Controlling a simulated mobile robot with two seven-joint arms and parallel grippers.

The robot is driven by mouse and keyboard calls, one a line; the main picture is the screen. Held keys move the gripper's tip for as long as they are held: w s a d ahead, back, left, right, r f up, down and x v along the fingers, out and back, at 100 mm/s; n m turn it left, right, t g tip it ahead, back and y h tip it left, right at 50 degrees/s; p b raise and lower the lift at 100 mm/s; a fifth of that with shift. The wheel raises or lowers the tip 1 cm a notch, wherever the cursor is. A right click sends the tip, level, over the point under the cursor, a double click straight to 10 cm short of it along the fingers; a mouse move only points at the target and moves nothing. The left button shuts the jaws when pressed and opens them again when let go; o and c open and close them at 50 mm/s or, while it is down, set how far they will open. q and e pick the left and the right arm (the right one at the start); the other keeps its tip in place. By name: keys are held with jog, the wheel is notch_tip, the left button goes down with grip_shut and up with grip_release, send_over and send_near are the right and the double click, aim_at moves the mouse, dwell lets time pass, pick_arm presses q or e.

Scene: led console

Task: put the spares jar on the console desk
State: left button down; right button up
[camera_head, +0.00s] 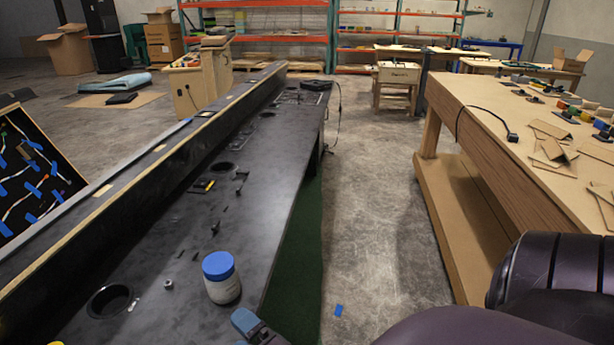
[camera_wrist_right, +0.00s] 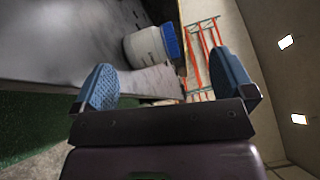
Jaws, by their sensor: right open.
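The spares jar (camera_head: 221,278), white with a blue lid, stands upright on the dark console desk (camera_head: 255,205) close to its right edge. In the right wrist view the jar (camera_wrist_right: 146,46) shows beyond the fingers, beside the desk surface (camera_wrist_right: 45,40). My right gripper (camera_wrist_right: 170,85) is open and empty, with its two blue-padded fingers spread and apart from the jar. In the head view a blue fingertip of it (camera_head: 246,322) shows just right of and below the jar. My left gripper is not clearly visible.
A wooden workbench (camera_head: 475,125) with several small parts and cardboard pieces stands at the right. The console's raised back panel (camera_head: 150,170) runs along its left side. Round holes (camera_head: 110,300) and small loose parts lie on the desk. A blue scrap (camera_head: 338,310) is on the floor.

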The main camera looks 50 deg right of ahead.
jog(key=s+d+f+n+g, duration=0.2)
jog(key=s+f+n+g, duration=0.2)
jog(key=n, duration=0.6)
jog(key=s+d+f+n+g, duration=0.2)
jog(key=s+f+n+g, duration=0.1)
jog(key=s+f+n, duration=0.4)
jog(key=s+n, duration=0.1)
jog(key=n, duration=0.2)
jog(key=shift+s+d+f+n+g, duration=0.25)
jog(key=shift+f+n+g, duration=0.05)
jog(key=shift+n+g, duration=0.1)
jog(key=shift+r, duration=0.1)
